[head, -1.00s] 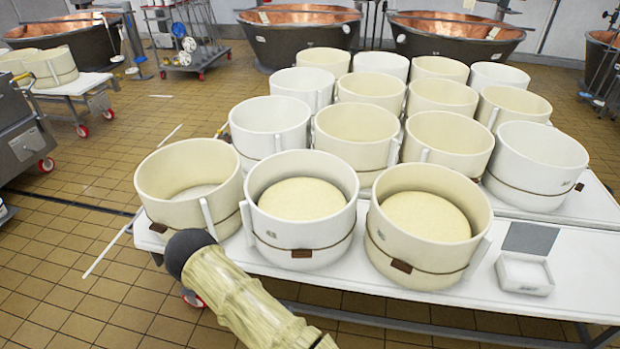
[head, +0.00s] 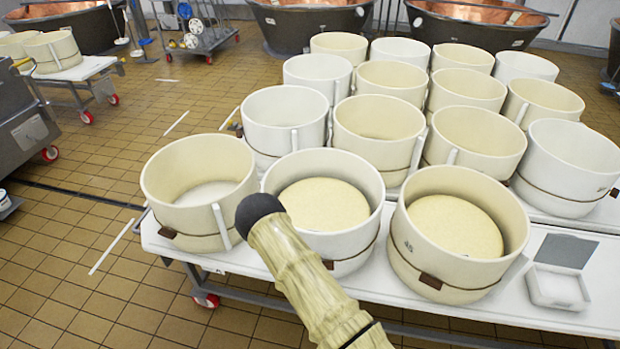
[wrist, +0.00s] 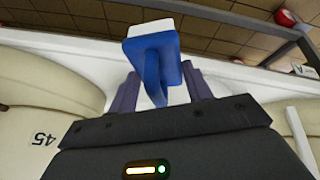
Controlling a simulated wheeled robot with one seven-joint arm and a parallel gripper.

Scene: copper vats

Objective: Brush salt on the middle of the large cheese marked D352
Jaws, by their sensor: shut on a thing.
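My gripper (wrist: 163,82) shows only in the wrist view. Its two fingers are shut on a blue brush (wrist: 152,55) with a white end, held over the white table edge and the floor. In the head view, two pale round cheeses sit inside front-row moulds: one in the middle (head: 324,204) and one at the right (head: 455,225). I cannot read D352 on either. My arm covers part of the middle mould's left front. An open white box (head: 557,286) with white contents and a grey lid stands at the table's right front.
The front-left mould (head: 200,225) holds no visible cheese. Several more moulds (head: 378,125) crowd the white table (head: 235,258) behind. In the wrist view, a mould marked 45 (wrist: 45,115) stands at left and another mould (wrist: 280,120) at right. Tiled floor (head: 75,240) is free at left.

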